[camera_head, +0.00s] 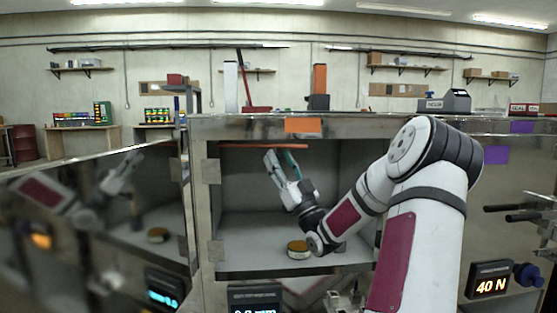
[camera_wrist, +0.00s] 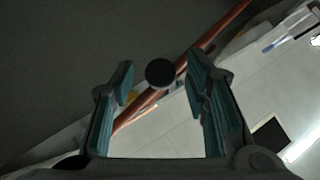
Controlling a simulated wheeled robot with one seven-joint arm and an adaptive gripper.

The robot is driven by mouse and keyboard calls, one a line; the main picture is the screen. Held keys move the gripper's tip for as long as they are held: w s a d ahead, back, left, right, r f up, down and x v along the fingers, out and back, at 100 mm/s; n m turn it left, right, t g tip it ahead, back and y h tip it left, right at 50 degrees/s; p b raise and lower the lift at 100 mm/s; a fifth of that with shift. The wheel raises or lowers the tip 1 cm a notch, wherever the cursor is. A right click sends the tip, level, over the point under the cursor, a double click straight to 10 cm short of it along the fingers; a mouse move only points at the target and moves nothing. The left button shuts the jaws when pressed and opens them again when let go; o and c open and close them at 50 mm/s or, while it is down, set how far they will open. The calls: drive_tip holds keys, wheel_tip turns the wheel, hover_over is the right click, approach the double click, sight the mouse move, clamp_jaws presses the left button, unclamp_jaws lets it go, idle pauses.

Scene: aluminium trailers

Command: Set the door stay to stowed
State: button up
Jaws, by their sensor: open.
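A thin orange-red rod (camera_head: 262,146), which looks like the door stay, lies nearly level under the top edge of the open compartment. It also crosses the wrist view diagonally (camera_wrist: 212,34). My gripper (camera_head: 280,157) reaches up inside the compartment, just below the rod. Its jaws (camera_wrist: 160,68) are open with nothing held. A round black knob (camera_wrist: 159,72) shows between the fingertips in the wrist view, in front of the rod; I cannot tell whether it is fixed to the rod. The shiny door (camera_head: 100,215) stands open at the left.
The compartment floor (camera_head: 250,225) carries a small round tin (camera_head: 298,249). The compartment's frame and side walls enclose my gripper. A display reading 40 N (camera_head: 490,287) and black bars (camera_head: 515,212) are at the right. The door mirrors my arm.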

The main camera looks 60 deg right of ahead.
drive_tip(key=shift+x, duration=0.8)
drive_tip(key=shift+c, duration=0.6)
clamp_jaws()
drive_tip(key=shift+w+d+r+n+t+y+b, duration=0.1)
drive_tip(key=shift+w+d+n+t+y, duration=0.3)
drive_tip(key=shift+y, duration=0.7)
drive_tip(key=shift+w+d+f+n+t+y+b, duration=0.1)
drive_tip(key=shift+w+d+n+y, duration=0.4)
drive_tip(key=shift+d+y, duration=0.45)
drive_tip(key=shift+w+d+r+n+t+y+b, duration=0.15)
drive_tip(key=shift+w+d+n+y, duration=0.3)
drive_tip(key=shift+y, duration=0.8)
drive_tip(key=shift+s+a, duration=0.1)
drive_tip(key=shift+o, duration=0.6)
unclamp_jaws()
drive_tip(key=shift+f, duration=0.2)
